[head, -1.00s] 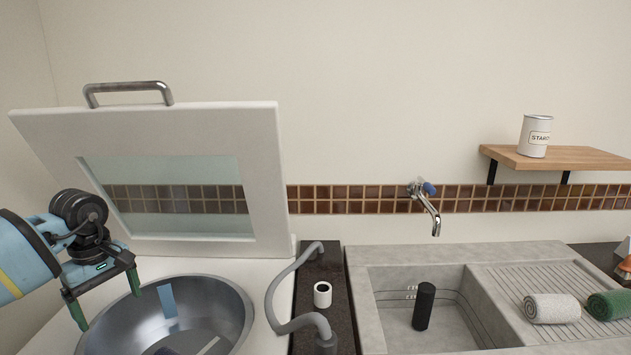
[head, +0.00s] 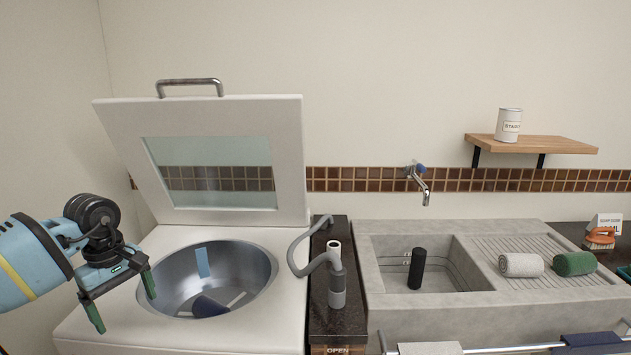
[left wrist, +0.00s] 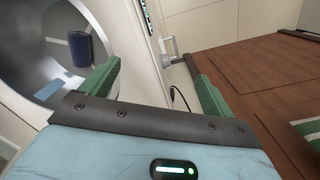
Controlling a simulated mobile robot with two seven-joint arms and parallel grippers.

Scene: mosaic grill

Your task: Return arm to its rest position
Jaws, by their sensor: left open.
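My left gripper (head: 122,300) is in the head view at the lower left, in front of the white top-loading machine. Its green fingers are spread apart with nothing between them. In the left wrist view the gripper (left wrist: 160,92) also shows two separated green fingers and an empty gap. The steel drum (head: 170,262) lies just right of the gripper, with a dark blue rolled cloth (head: 208,306) inside. The cloth also shows in the left wrist view (left wrist: 80,48). My right gripper is not in view.
The machine's windowed lid (head: 290,160) stands raised behind the drum. A stone sink (head: 450,310) holds a black cylinder (head: 415,268). Rolled towels (head: 521,265) lie on its drainboard. A rail (head: 500,350) runs along the front.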

